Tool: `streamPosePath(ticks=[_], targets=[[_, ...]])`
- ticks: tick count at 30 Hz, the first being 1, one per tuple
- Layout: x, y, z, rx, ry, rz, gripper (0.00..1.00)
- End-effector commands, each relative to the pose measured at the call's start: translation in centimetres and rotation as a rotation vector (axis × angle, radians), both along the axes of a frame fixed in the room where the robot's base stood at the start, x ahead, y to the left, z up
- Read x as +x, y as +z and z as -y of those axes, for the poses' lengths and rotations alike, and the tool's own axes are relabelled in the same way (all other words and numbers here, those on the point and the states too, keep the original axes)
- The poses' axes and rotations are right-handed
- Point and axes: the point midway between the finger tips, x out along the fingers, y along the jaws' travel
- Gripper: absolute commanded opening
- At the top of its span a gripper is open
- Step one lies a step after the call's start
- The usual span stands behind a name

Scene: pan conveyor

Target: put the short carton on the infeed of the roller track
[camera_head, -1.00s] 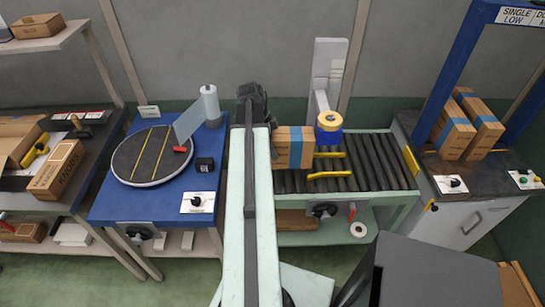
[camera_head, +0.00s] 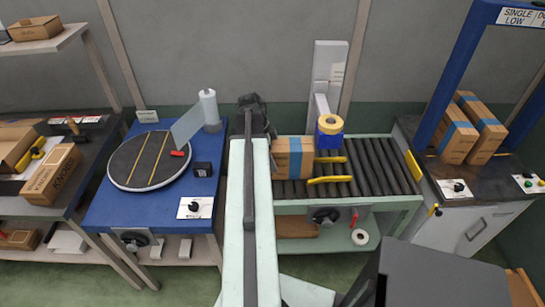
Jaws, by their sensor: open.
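A short brown carton (camera_head: 281,160) with a blue band stands on the left end of the roller track (camera_head: 388,166), beside the tape dispenser. My gripper (camera_head: 253,112) is at the far end of my pale green arm, just left of the carton and slightly beyond it. It is open, with no carton seen in it. The fingertips are mostly hidden behind the dark wrist, and I cannot tell whether they touch the carton. My arm covers the strip between the blue table and the track.
A yellow-and-blue tape unit (camera_head: 330,130) with yellow bars stands over the rollers. Two blue-banded cartons (camera_head: 458,143) stand on the right counter under a blue frame. A blue table (camera_head: 125,208) with a round turntable is at left. The rollers right of the bars are clear.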

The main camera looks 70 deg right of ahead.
Motion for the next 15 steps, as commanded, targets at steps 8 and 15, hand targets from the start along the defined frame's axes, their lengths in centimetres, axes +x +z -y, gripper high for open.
streamPosePath(ticks=[8,15], targets=[[1.1,4.8,-0.4,0.001,0.002,0.0,0.94],[2.6,10.1,-1.0,0.001,0.002,0.0,0.94]])
